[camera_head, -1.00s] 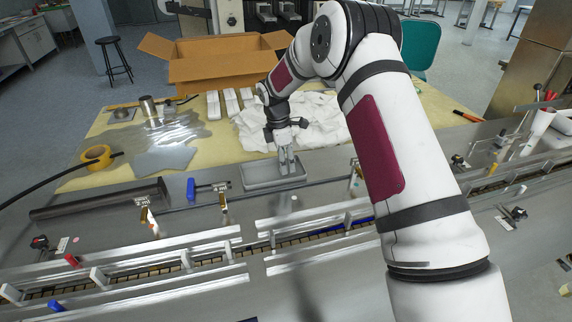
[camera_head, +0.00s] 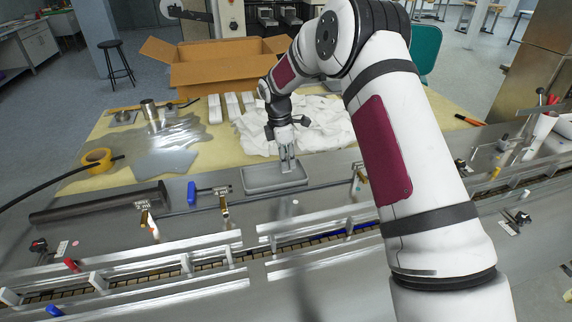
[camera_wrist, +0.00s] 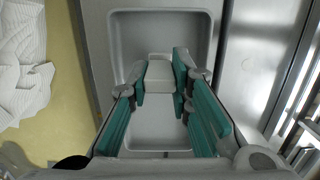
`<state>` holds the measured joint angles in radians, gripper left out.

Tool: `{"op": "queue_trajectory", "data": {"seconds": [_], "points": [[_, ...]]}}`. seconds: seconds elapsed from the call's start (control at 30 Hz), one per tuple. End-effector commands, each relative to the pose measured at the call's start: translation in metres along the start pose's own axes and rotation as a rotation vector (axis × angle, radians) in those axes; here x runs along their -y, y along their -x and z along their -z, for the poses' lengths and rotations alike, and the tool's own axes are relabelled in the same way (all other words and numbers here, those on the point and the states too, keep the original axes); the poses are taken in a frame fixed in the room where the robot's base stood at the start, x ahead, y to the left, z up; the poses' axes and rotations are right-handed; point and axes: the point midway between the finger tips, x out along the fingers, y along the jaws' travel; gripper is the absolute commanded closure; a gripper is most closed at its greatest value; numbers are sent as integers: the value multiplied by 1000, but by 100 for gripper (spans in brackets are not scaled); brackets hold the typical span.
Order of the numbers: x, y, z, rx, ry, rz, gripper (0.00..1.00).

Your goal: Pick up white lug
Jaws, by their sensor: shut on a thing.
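The white lug (camera_wrist: 160,73) is a small pale block between my gripper's two teal fingers in the wrist view. My gripper (camera_head: 287,167) is shut on it, with a finger on each side. In the head view the gripper points down over the shallow grey tray (camera_head: 262,188), and the lug cannot be made out there. The tray's rim (camera_wrist: 113,40) surrounds the fingers and lug in the wrist view. I cannot tell whether the lug touches the tray floor.
A yellow-topped table holds white cloth (camera_head: 325,128), white blocks (camera_head: 215,108), a tape roll (camera_head: 97,160) and an open cardboard box (camera_head: 220,72). Conveyor rails (camera_head: 180,247) run in front of the tray. A blue-handled clamp (camera_head: 192,193) stands left of the tray.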

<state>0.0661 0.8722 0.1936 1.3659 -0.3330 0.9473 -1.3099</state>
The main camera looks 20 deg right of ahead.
Motion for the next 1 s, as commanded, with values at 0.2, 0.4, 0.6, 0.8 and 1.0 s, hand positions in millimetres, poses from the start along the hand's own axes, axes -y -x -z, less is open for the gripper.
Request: {"op": "queue_trajectory", "data": {"seconds": [0.2, 0.4, 0.6, 0.8, 1.0], "points": [[20, 20, -3, 1, 2, 3, 96], [64, 24, -4, 1, 2, 1, 96], [110, 28, -6, 1, 1, 0, 96], [142, 31, -6, 0, 1, -1, 96], [158, 32, -6, 0, 1, 0, 96]]}}
